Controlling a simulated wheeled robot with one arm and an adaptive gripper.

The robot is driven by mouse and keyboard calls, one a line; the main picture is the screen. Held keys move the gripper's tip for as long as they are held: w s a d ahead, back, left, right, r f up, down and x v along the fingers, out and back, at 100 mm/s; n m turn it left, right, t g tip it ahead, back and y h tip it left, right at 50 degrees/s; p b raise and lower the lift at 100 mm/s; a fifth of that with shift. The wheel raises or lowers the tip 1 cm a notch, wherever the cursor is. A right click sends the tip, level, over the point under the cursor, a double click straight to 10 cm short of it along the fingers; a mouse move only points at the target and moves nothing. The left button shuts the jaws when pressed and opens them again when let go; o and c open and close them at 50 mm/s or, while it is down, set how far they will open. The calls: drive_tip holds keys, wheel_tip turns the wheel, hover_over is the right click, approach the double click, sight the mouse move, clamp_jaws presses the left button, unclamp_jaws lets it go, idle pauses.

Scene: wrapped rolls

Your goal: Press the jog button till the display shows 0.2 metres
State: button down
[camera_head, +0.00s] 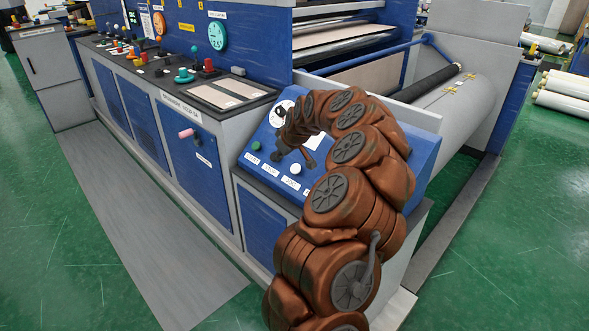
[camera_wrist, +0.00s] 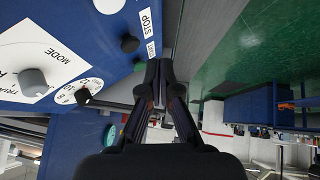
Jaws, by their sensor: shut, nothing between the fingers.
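The blue sloped control panel (camera_head: 262,138) carries a row of labelled buttons along its lower edge. A green button (camera_head: 255,146) and a white button (camera_head: 295,169) show there; the labels are too small to read, so I cannot tell which is jog. My gripper (camera_wrist: 160,66) is shut and empty, with its fingertips close to the panel's edge. In the wrist view a dark round button (camera_wrist: 130,43) sits by a STOP label (camera_wrist: 148,22), with a smaller label beside the fingertips. Whether the fingertips touch anything is unclear. No display reading is legible, and my arm hides part of the panel.
In the wrist view a MODE knob (camera_wrist: 32,82) and a numbered dial (camera_wrist: 82,95) stand out from the panel. A long blue machine with a pink-tipped lever (camera_head: 188,133) runs to the left. A large roller (camera_head: 455,105) lies behind the panel.

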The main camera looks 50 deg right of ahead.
sight(292, 168)
drive_tip(key=shift+d+f+b, duration=0.35)
drive_tip(key=shift+d+f, duration=0.9)
drive_tip(key=shift+f, duration=0.2)
drive_tip(key=shift+d+f+b, duration=0.35)
drive_tip(key=shift+d+f, duration=0.85)
drive_tip(key=shift+f, duration=0.25)
drive_tip(key=shift+s+d+f+b, duration=0.15)
drive_tip(key=shift+f+b, duration=0.25)
drive_tip(key=shift+b, duration=0.3)
drive_tip(key=shift+d+f+b, duration=0.65)
drive_tip(key=shift+b, duration=0.2)
idle(0.5)
drive_tip(key=shift+r, duration=0.15)
drive_tip(key=shift+a+r+p, duration=0.5)
drive_tip(key=shift+a+r, duration=0.3)
drive_tip(key=shift+r, duration=0.1)
